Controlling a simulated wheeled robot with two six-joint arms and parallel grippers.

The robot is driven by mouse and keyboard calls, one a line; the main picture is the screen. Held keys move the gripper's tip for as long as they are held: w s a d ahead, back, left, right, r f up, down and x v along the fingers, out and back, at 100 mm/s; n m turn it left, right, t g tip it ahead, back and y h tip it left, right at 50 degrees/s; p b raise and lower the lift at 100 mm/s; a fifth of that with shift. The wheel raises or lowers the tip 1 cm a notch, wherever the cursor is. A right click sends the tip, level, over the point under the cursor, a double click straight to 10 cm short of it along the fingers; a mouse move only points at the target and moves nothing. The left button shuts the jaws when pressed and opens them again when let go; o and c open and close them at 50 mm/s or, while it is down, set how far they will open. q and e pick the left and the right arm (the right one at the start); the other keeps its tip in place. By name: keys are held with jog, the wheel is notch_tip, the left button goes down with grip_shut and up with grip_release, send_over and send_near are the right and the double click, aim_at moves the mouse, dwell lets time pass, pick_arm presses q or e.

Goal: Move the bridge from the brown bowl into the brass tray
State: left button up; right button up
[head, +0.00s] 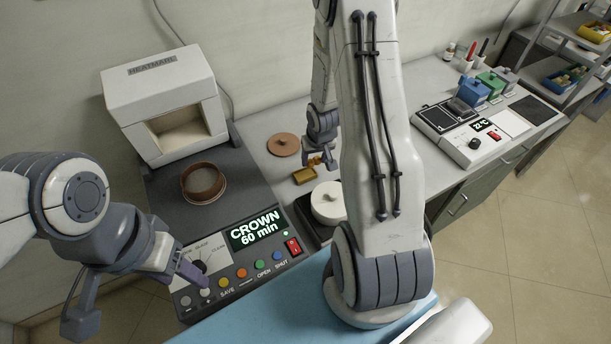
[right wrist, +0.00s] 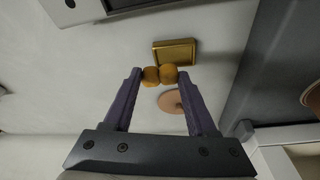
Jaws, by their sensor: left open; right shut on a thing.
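The bridge, an orange-yellow piece of joined lumps, is held between the purple fingertips of my right gripper (right wrist: 160,78). The bridge shows in the right wrist view (right wrist: 151,77) and small in the head view (head: 315,161). The brass tray (head: 304,176) lies on the bench just beside and below it; in the right wrist view the tray (right wrist: 174,52) shows just beyond the bridge. The bridge appears above the bench, but its exact height is unclear. The brown bowl (head: 203,184) stands in front of the furnace and looks empty. My left gripper (head: 195,274) is over the panel's buttons, apparently empty.
The white furnace (head: 165,105) has an open front. A brown disc-like lid (head: 283,144) lies behind the tray. A white round pot (head: 328,203) stands close in front of the tray. The control panel (head: 255,235) reads CROWN 60 min. My right arm hides part of the bench.

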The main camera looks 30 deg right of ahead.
aim_at(305, 175)
jog(key=shift+w+a+f+b, duration=0.5)
jog(key=shift+w+f+b, duration=0.1)
jog(key=shift+f, duration=0.15)
jog(key=shift+w+a+f+b, duration=0.1)
jog(key=shift+w+a+b, duration=0.25)
jog(key=shift+a, duration=0.05)
jog(key=shift+f, duration=0.35)
notch_tip(305, 175, down, 3)
jog(key=shift+r, duration=0.1)
jog(key=shift+s, duration=0.1)
jog(key=shift+f+b, duration=0.3)
